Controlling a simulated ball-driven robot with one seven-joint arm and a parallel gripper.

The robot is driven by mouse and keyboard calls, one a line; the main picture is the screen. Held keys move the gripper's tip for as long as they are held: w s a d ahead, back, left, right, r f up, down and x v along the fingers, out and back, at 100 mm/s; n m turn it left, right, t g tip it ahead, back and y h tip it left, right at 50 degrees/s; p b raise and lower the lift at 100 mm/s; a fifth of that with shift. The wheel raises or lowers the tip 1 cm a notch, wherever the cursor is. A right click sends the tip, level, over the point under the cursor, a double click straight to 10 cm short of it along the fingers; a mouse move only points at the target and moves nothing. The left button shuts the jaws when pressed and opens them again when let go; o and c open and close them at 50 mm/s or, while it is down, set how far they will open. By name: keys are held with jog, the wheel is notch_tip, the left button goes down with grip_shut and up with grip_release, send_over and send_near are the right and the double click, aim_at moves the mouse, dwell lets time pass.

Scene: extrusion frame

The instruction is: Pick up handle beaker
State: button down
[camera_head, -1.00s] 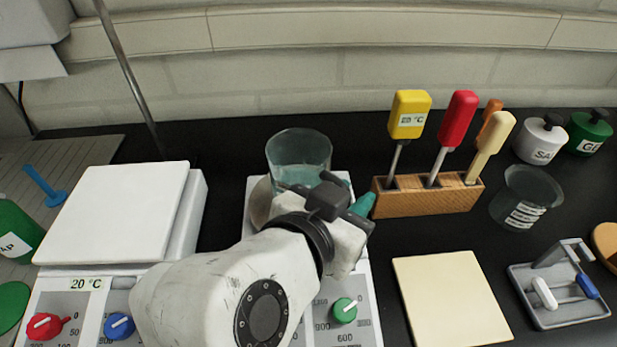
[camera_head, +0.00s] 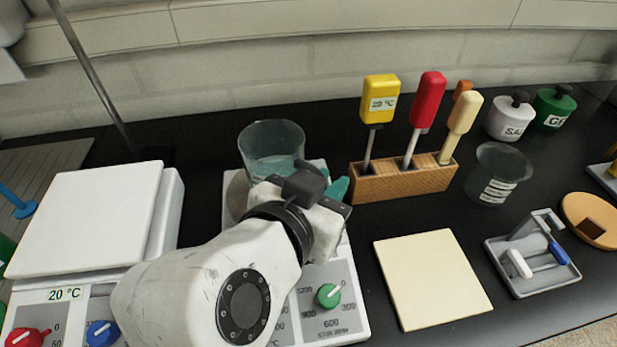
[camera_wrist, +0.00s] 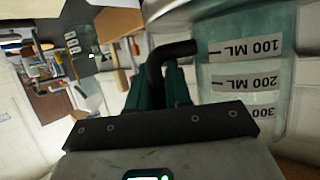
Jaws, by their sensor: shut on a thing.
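The handle beaker (camera_head: 272,150) is clear glass with a teal tint in its lower part. It is upright over the top of the middle hotplate in the head view; its base is hidden by my arm, so I cannot tell whether it touches the plate. In the wrist view the beaker (camera_wrist: 245,62) fills the right side, with volume labels on its wall and a black handle (camera_wrist: 168,56). My gripper (camera_wrist: 166,80) has its teal fingers closed around that handle. In the head view my gripper (camera_head: 331,183) is at the beaker's front right.
The middle hotplate (camera_head: 335,270) has a green knob. A white-topped hotplate (camera_head: 90,215) stands left. A wooden block (camera_head: 405,182) with thermometers and a second beaker (camera_head: 497,175) are to the right. A cream pad (camera_head: 430,278) lies in front, beside a grey tray (camera_head: 530,268).

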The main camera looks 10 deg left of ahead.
jog(key=shift+r, duration=0.2)
jog(key=shift+r+p, duration=0.55)
jog(key=shift+r, duration=0.25)
jog(key=s+d+r+p, duration=0.7)
jog(key=s+d+r, duration=0.1)
jog(key=d+r, duration=0.3)
jog(key=shift+s, duration=0.25)
dwell(0.3)
jog(key=c, duration=1.6)
grip_release()
grip_shut()
